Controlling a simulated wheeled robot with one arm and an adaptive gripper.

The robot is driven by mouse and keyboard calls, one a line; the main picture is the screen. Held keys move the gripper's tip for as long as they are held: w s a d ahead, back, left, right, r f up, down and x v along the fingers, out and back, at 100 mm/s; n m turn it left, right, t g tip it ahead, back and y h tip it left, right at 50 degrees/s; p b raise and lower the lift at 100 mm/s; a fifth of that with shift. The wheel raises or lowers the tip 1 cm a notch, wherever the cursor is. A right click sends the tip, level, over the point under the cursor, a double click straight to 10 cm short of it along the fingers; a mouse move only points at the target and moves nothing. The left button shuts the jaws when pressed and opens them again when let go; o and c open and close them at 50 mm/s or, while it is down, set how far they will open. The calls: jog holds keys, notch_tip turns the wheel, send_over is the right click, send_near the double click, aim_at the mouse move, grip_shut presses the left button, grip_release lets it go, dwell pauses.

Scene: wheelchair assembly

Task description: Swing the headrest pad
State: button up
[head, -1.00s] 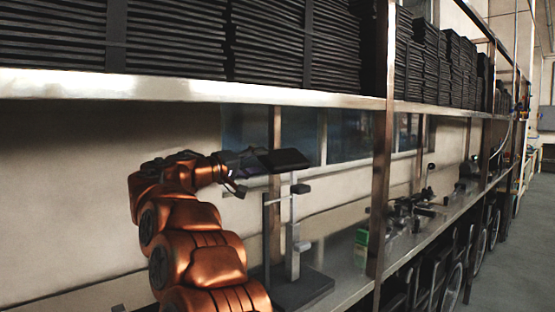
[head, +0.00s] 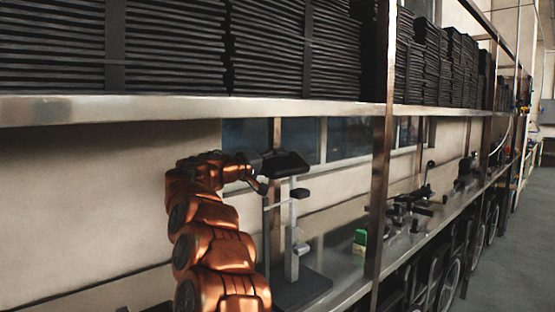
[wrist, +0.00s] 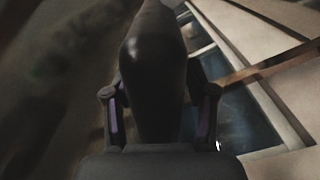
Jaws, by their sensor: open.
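The dark headrest pad (head: 287,163) sits at the top of a grey upright post (head: 292,230) on a dark flat base (head: 303,290). My gripper (head: 262,170) is at the pad's left side in the head view. In the wrist view, the pad (wrist: 156,60) reaches in between the two fingers of my gripper (wrist: 159,112). The fingers stand apart, one on each side of the pad, and the pad hides part of the view between them. I cannot tell whether either finger touches it.
A metal shelf (head: 200,109) with stacked black panels runs above my arm. A brown shelf upright (head: 381,180) stands right of the post. A green and white box (head: 360,240) and several dark parts (head: 410,208) lie on the lower shelf. A window lies behind the pad.

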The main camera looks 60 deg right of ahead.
jog(key=shift+s+d, duration=0.1)
jog(key=shift+d, duration=0.15)
grip_shut()
dwell(0.4)
